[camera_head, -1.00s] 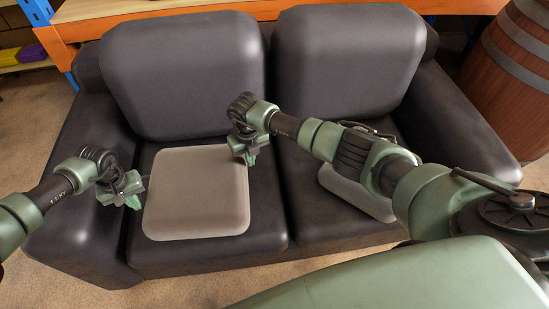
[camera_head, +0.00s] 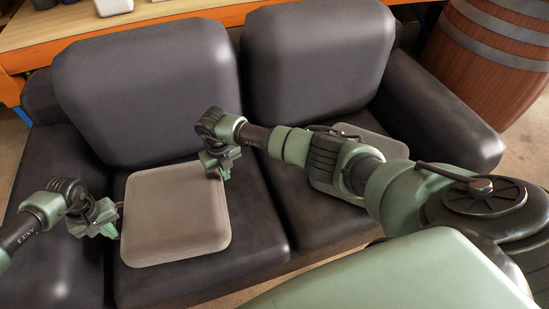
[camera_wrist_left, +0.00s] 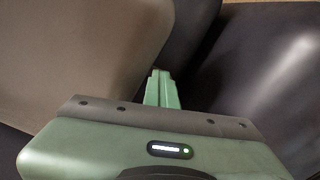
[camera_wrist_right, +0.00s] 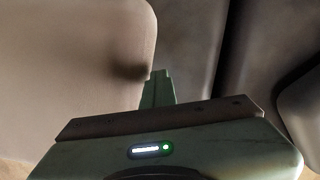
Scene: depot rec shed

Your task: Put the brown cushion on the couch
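A square grey-brown cushion (camera_head: 174,214) is over the left seat of the dark couch (camera_head: 285,208), lying nearly flat; I cannot tell whether it rests fully on the seat. Its side shows in the left wrist view (camera_wrist_left: 80,50) and in the right wrist view (camera_wrist_right: 75,60). My left gripper (camera_head: 107,228) is at its left edge, and my right gripper (camera_head: 220,170) is at its right edge. Both have their fingers together, with the cushion beside them and not between them. Light contact at the edges cannot be ruled out.
A second greyish cushion (camera_head: 325,182) lies on the right seat, partly hidden under my right arm. Two large back cushions stand behind. A wooden barrel (camera_head: 492,60) is at the right. An orange-edged shelf (camera_head: 60,50) runs behind the couch.

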